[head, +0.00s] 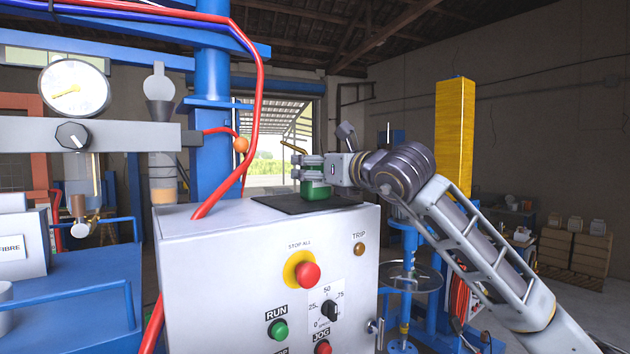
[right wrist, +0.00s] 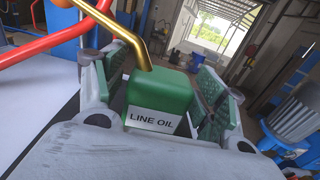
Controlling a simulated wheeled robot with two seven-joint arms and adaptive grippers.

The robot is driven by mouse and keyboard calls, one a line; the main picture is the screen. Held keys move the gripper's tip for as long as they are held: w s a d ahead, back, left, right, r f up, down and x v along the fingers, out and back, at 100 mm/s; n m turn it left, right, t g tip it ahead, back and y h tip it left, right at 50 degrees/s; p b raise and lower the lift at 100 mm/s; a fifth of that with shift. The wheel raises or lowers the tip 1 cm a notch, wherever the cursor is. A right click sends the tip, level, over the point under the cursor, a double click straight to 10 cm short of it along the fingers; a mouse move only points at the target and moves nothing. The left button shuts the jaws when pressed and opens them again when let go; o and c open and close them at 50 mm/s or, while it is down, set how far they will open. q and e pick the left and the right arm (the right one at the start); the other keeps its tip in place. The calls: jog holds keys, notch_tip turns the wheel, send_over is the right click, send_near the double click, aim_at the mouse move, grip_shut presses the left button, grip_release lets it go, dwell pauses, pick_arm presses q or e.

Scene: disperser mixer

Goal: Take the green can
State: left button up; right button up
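The green can (head: 316,189) stands on the dark mat on top of the white control cabinet. In the right wrist view the green can (right wrist: 160,98) shows a white "LINE OIL" label and a brass spout rising from its top. My right gripper (head: 314,172) reaches in from the right at the can. In the right wrist view my right gripper (right wrist: 165,100) has one finger on each side of the can, with the inner pads partly visible; it looks open around it. My left gripper is not in view.
The white cabinet (head: 230,250) has buttons and a dial on its front. The dark mat (head: 275,204) covers part of its top. A red hose (head: 247,130) and a blue column (head: 213,130) stand left of the can. A yellow post (head: 454,135) stands behind my right arm.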

jog(key=c, duration=0.8)
jog(key=shift+r, duration=0.15)
jog(key=shift+r+b, duration=0.75)
jog(key=shift+r, duration=4.1)
